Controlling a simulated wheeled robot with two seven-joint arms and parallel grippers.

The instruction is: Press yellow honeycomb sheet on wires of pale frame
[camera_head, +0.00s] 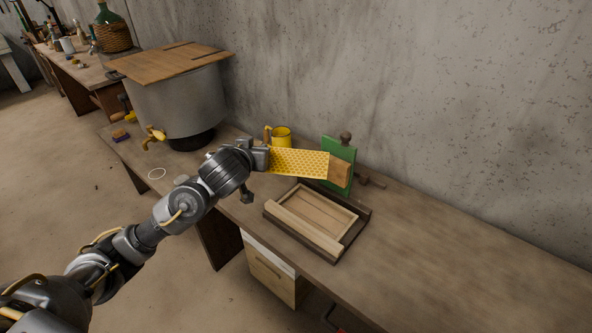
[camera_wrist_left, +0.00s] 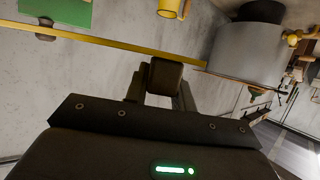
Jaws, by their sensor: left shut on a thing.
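The yellow honeycomb sheet (camera_head: 298,162) is held upright above the back of the bench in the head view, its dotted face towards me. My left gripper (camera_head: 262,157) is shut on its left end. In the left wrist view the sheet shows edge-on as a thin yellow strip (camera_wrist_left: 110,43) running out from the left gripper (camera_wrist_left: 165,75). The pale frame (camera_head: 318,212) lies flat in a dark tray (camera_head: 352,235) on the bench, below and in front of the sheet, apart from it. Its wires are too fine to make out. My right gripper is not in view.
A green board (camera_head: 338,150) with a wooden block (camera_head: 340,172) stands behind the sheet's right end. A yellow mug (camera_head: 281,136) is behind the sheet. A large metal pot (camera_head: 180,100) with a wooden lid stands at left. The bench (camera_head: 450,250) is clear on the right.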

